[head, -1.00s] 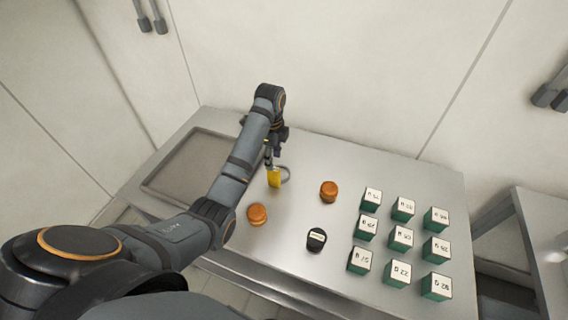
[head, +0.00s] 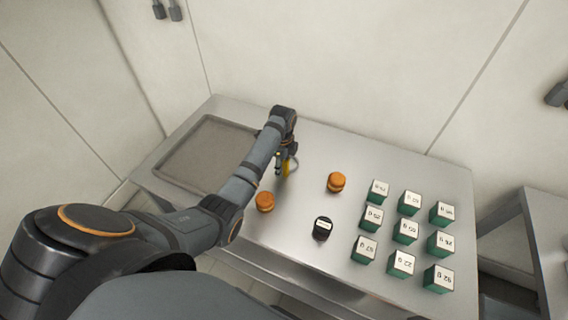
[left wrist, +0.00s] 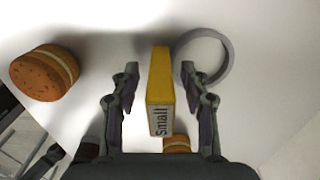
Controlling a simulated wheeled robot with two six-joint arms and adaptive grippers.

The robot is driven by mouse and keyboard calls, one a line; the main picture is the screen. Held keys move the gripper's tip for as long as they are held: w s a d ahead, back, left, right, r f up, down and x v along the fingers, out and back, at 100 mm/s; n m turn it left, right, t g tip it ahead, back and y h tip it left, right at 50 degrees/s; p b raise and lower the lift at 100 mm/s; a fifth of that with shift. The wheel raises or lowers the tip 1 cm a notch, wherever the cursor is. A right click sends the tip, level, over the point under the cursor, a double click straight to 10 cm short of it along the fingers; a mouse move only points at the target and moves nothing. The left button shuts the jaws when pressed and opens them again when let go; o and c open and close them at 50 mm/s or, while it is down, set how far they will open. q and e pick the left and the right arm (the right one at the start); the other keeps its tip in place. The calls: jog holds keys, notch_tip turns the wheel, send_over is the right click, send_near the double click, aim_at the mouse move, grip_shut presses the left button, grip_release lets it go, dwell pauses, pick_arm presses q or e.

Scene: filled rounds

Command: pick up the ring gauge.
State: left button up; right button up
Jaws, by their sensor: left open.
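The ring gauge has a yellow handle (left wrist: 159,85) marked "Small" and a grey ring (left wrist: 228,62) at its far end in the left wrist view. In the head view the yellow of the ring gauge (head: 286,168) shows partly behind my left gripper (head: 281,160). My left gripper (left wrist: 160,88) is open, with one finger on each side of the handle and a visible gap on both sides. The ring lies beyond the fingertips, to the right. My right gripper is in neither view.
One burger-like round (head: 265,201) stands close in front of the gauge, another (head: 336,182) to its right. A dark labelled pot (head: 322,228) stands nearer the front edge. Several green labelled blocks (head: 406,231) fill the right side. An empty tray (head: 176,179) lies at the left.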

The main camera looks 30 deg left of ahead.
pick_arm(q)
jog(key=shift+f, duration=0.15)
grip_shut()
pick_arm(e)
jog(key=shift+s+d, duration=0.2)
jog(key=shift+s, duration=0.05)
